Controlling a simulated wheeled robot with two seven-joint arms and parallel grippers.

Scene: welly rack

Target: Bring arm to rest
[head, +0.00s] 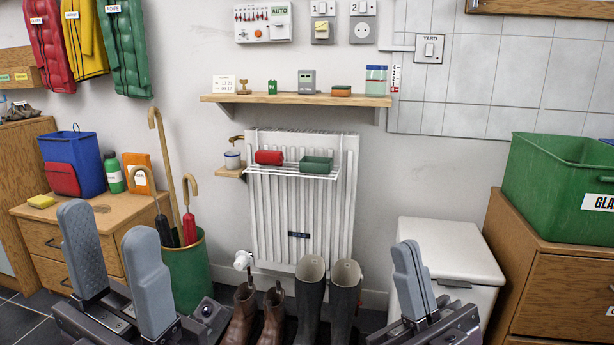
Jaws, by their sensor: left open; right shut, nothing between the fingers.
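My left gripper (116,268) is at the lower left of the head view, with its two grey fingers wide apart and nothing between them. It shows in front of the wooden drawer unit and the green umbrella bin. My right gripper (413,281) is at the lower right, in front of the white bin, with its fingers together and nothing held. Dark wellies (327,300) and brown boots (257,318) stand between the two grippers at the bottom; their lower parts are cut off by the frame.
A green bin (189,277) with umbrellas stands beside the drawer unit (95,228). A white radiator (300,213) with a wire rack is on the back wall under a wooden shelf (295,100). A white lidded bin (450,250) and a green crate (540,190) on a cabinet are at right.

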